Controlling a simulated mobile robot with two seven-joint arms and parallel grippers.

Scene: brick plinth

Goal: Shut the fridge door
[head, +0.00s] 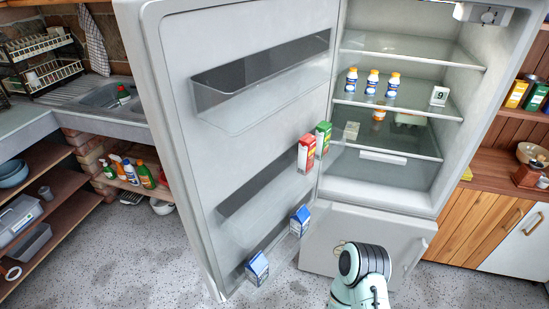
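The fridge door (185,75) is white and stands wide open, swung out to the left of the fridge body and toward me. Its inner face shows, with clear door shelves (265,85) holding red, green and blue cartons. The fridge body (420,195) stands at the middle right, with its lit glass shelves exposed and a closed lower compartment. Neither of my grippers can be seen. Only a mint and black link of one of my arms shows at the bottom, in front of the fridge's lower part.
Small bottles (372,82) stand on a fridge shelf. A sink counter (105,95) with a dish rack (45,60) is behind the door at left, above shelves with bottles and bowls. A wooden cabinet (480,220) is at right. The speckled floor (130,265) is clear at lower left.

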